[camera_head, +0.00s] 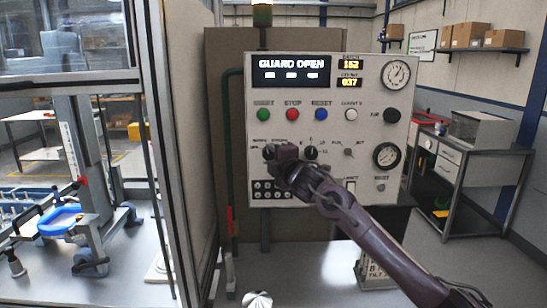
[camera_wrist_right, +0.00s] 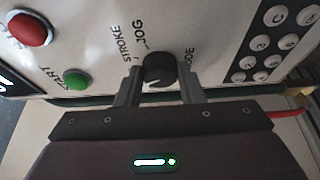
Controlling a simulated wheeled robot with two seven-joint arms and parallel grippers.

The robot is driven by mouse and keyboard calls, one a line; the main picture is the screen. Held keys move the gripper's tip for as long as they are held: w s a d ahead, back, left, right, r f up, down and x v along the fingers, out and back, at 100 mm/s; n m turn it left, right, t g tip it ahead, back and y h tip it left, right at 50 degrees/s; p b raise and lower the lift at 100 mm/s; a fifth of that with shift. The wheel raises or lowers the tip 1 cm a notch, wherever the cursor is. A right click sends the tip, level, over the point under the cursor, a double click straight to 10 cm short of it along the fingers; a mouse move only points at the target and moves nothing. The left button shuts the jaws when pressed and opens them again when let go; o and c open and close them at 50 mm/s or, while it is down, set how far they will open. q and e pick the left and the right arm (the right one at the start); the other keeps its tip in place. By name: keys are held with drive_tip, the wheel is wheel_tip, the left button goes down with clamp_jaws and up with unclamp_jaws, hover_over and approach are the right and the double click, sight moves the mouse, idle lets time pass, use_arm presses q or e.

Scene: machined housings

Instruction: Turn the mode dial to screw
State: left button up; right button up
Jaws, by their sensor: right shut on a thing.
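The control panel (camera_head: 330,88) carries a black mode dial (camera_head: 268,152) at its lower left, below the green button. In the right wrist view the dial (camera_wrist_right: 160,68) sits between the two fingers of my right gripper (camera_wrist_right: 161,88), which is shut on it. The readable labels around it are "STROKE", "JOG" and part of "MODE"; I cannot read "screw". A pale mark shows on the dial's lower edge, but its exact setting is unclear. In the head view my right gripper (camera_head: 281,158) reaches the panel from the lower right. My left gripper is not in view.
A second black knob (camera_head: 311,152) is close to the right of my gripper. A keypad (camera_head: 270,189) lies just below the dial. The green button (camera_head: 263,114), red button (camera_head: 292,114) and blue button (camera_head: 321,114) are above. The display (camera_head: 291,71) reads "GUARD OPEN".

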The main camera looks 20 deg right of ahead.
drive_tip(key=o, duration=1)
drive_tip(key=shift+s, duration=0.1)
drive_tip(key=s+b, duration=0.1)
drive_tip(key=s, duration=0.1)
drive_tip(key=s+b, duration=0.1)
drive_tip(key=s, duration=0.2)
drive_tip(key=s+b, duration=0.1)
drive_tip(key=s, duration=0.1)
drive_tip(key=shift+s+d, duration=0.25)
drive_tip(key=shift+d, duration=0.15)
